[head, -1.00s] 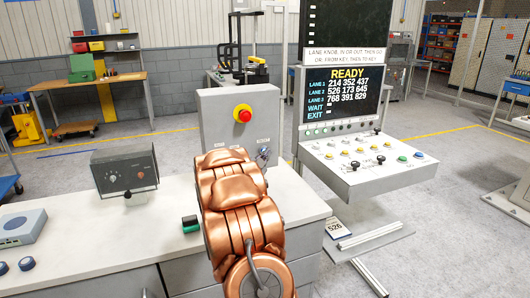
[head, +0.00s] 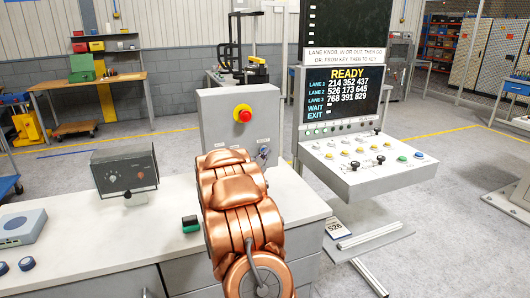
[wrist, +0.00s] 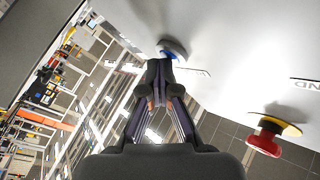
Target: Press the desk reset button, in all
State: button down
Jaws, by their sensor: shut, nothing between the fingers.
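A blue button (wrist: 173,47) with a pale rim sits on the face of the grey control box, at the top middle of the wrist view. My gripper (wrist: 160,72) is shut and empty, with its fingertips right at the button's lower edge in the picture. I cannot tell whether they touch it or how far it is pressed. The control box (head: 215,120) stands on the white desk in the head view.
A red mushroom button (head: 243,115) on a yellow plate sits on the same box; it also shows in the wrist view (wrist: 265,140). A dark dial box (head: 125,172) stands left on the desk (head: 110,235). A console (head: 375,180) with several knobs stands at right.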

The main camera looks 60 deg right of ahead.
jog(key=shift+s, duration=0.1)
jog(key=shift+s+a+b, duration=0.45)
jog(key=shift+s+b, duration=0.15)
jog(key=shift+b, duration=0.1)
jog(key=shift+s, duration=0.1)
jog(key=s+a+b, duration=0.1)
jog(key=s, duration=0.1)
jog(key=s+a+b, duration=0.1)
jog(key=s, duration=0.1)
jog(key=shift+a+b, duration=0.4)
jog(key=shift+w, duration=0.1)
dwell(0.7)
